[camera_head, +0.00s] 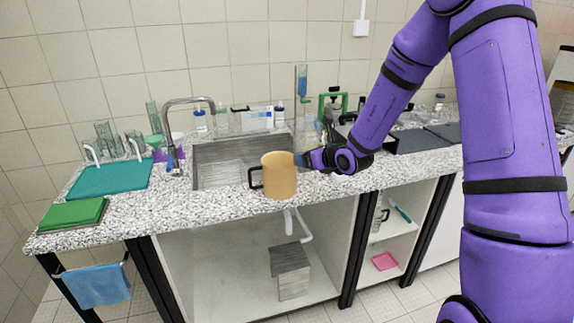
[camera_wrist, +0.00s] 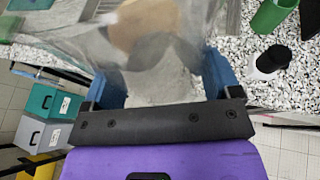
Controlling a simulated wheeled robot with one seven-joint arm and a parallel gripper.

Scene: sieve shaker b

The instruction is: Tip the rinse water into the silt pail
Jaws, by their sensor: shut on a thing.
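A tan jug (camera_head: 279,176) with a black handle on its left is at the sink's front edge; whether it rests there I cannot tell. My gripper (camera_head: 299,159) is just to its right, pointing left. In the wrist view, the blue fingers of my gripper (camera_wrist: 166,88) are shut on a clear vessel (camera_wrist: 85,38). The tan jug (camera_wrist: 140,28) shows blurred through its wall. In the head view I cannot clearly pick out the held vessel, and its water level cannot be told. I cannot identify a silt pail with certainty.
A grey sink (camera_head: 225,160) with a curved tap (camera_head: 172,130) lies behind the jug. Green trays (camera_head: 110,178) lie left. A green cup (camera_wrist: 272,15) and a black-capped bottle (camera_wrist: 270,62) stand on the speckled counter. Teal and grey boxes (camera_wrist: 45,115) are lower left in the wrist view.

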